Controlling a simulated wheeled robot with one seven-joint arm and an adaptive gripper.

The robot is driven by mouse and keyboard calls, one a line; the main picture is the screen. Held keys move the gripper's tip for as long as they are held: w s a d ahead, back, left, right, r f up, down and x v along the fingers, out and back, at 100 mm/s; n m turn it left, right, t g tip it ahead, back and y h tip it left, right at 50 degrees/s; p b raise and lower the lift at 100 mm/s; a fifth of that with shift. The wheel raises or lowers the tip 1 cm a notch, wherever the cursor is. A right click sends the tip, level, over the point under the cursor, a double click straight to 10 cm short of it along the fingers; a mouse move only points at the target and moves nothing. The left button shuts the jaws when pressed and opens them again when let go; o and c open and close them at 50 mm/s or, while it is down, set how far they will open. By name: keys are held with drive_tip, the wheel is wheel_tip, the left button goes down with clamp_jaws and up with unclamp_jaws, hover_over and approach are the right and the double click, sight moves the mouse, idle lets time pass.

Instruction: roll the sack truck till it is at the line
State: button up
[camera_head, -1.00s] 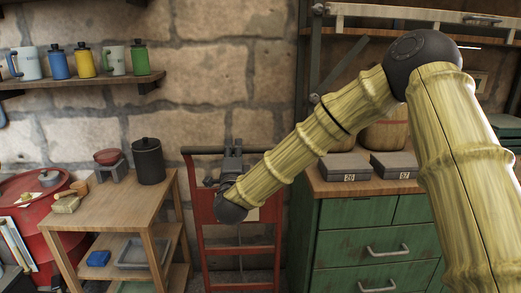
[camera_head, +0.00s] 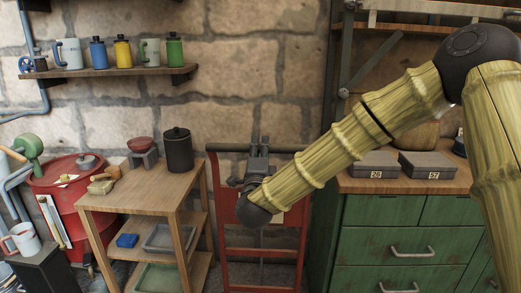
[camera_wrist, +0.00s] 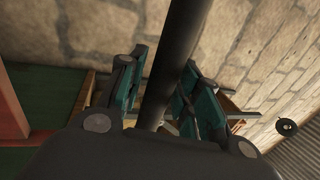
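The sack truck (camera_head: 227,215) is a red upright frame with a dark top handle bar, standing against the stone wall between the wooden cart and the green cabinet. My gripper (camera_head: 258,149) is at the middle of its handle bar, at the end of my bamboo-like arm. In the wrist view the dark handle bar (camera_wrist: 177,70) runs between my two teal-padded fingers (camera_wrist: 165,85), which sit close on both sides of it. The fingers look shut on the bar. My arm covers part of the truck's right side. Its wheels and the line are not in view.
The wooden cart (camera_head: 150,190) stands close left of the truck, with a dark canister (camera_head: 178,150) on top. The green drawer cabinet (camera_head: 385,215) stands close right. A red drum (camera_head: 70,185) is at the far left. Little floor shows.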

drive_tip(key=shift+o, duration=0.4)
drive_tip(key=v, duration=1.2)
